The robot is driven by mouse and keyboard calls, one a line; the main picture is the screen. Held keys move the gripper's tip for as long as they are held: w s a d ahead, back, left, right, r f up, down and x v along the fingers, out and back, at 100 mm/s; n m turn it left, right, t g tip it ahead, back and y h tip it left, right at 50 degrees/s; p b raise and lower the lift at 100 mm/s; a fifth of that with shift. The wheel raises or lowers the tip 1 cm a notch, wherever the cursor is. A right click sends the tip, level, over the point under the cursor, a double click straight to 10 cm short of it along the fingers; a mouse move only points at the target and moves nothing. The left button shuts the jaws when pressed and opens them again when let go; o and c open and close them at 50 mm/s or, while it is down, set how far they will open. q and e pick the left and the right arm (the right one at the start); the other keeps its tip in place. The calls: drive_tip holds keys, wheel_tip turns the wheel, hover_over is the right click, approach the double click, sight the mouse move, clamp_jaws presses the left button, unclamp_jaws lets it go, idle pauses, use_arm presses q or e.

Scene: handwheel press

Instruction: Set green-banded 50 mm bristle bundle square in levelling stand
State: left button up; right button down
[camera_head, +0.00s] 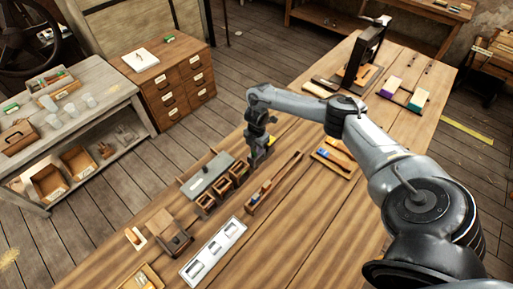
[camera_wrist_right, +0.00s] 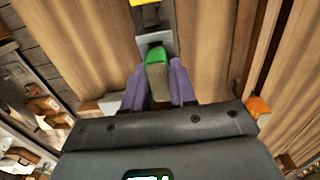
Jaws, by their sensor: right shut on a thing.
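My right gripper (camera_head: 258,164) is low over the workbench, just right of a row of small wooden boxes. In the right wrist view, its two purple fingers (camera_wrist_right: 158,88) are shut on a bristle bundle (camera_wrist_right: 159,85). The bundle's green band (camera_wrist_right: 156,57) points away from the gripper, towards a grey metal piece (camera_wrist_right: 155,42). I cannot tell whether this piece is the levelling stand, or whether the bundle touches it. A yellow thing (camera_wrist_right: 144,2) shows beyond it. In the head view the bundle is too small to make out. My left gripper is not in view.
The wooden boxes (camera_head: 206,202) stand beside a grey slab (camera_head: 208,174). A long wooden tray (camera_head: 276,182) lies right of the gripper. A pale slotted plate (camera_head: 213,252) lies nearer. A dark press (camera_head: 364,52) stands at the far end. Bare bench (camera_head: 310,215) lies to the right.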

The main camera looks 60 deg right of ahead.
idle(0.4)
drive_tip(key=c, duration=0.8)
unclamp_jaws()
drive_tip(key=shift+r, duration=0.1)
wheel_tip(320, 180, up, 10)
drive_tip(key=shift+f+p, duration=0.2)
drive_tip(key=shift+p, duration=0.9)
drive_tip(key=shift+r, duration=0.5)
